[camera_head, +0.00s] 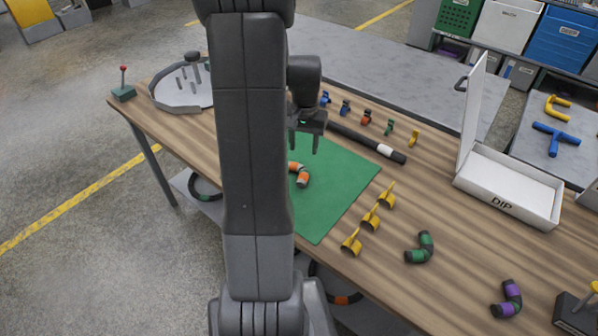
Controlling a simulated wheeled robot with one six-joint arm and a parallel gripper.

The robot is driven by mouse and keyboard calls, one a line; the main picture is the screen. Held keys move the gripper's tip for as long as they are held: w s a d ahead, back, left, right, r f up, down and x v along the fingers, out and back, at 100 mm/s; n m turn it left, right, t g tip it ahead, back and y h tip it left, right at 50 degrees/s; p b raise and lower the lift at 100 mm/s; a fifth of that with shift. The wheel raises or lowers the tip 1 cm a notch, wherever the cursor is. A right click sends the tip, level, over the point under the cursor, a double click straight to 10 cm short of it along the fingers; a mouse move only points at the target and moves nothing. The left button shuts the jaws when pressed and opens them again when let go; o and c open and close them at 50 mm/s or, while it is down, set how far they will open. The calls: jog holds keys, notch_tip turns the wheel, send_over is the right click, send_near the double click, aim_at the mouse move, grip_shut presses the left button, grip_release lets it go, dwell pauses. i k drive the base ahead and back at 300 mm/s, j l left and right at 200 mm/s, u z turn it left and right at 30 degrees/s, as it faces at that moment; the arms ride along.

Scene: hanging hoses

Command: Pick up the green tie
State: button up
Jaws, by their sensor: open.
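A small green tie (389,128) stands on the wooden table in a short row of coloured ties, between an orange tie (366,117) and a yellow tie (413,138). My gripper (304,147) points down over the green mat, left of the row and apart from the green tie. It is open, and nothing shows between its fingers. My arm hides part of the table to the left of the gripper.
A black bar with a white band (385,150) lies in front. Yellow clips (370,217), an orange elbow (302,179) on the green mat (335,195), a green-black elbow (420,247) and a white DIP box (480,190) are nearby.

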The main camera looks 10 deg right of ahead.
aim_at(391, 122)
jog(key=i+z, duration=0.15)
jog(key=z, duration=0.85)
